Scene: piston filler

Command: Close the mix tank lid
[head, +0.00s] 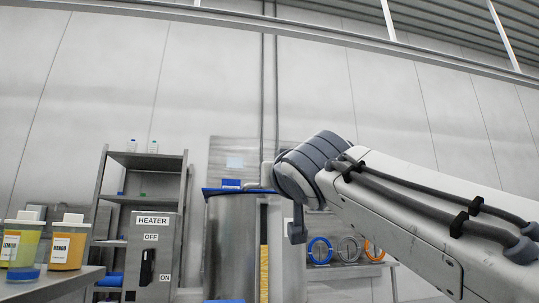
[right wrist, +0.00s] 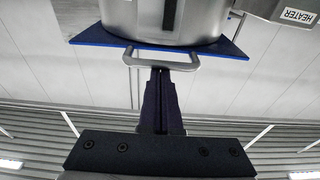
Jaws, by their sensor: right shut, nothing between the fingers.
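The mix tank (head: 232,245) is a grey metal cylinder in the middle of the head view. Its blue lid (head: 225,190) shows as a thin, nearly level sheet across the top. The right wrist view is upside down and shows the tank wall (right wrist: 150,18), the lid's blue edge (right wrist: 95,42) and a pale grey handle (right wrist: 190,66) at that edge. My right gripper (right wrist: 161,74) is shut and empty, its fingertips at the middle of the handle. I cannot tell whether they touch it. My left gripper is out of view.
A heater switch box (head: 152,255) and a metal shelf (head: 146,162) stand left of the tank. Yellow and orange containers (head: 68,248) stand on a bench at far left. Coloured rings (head: 347,250) sit on a rack behind my right arm.

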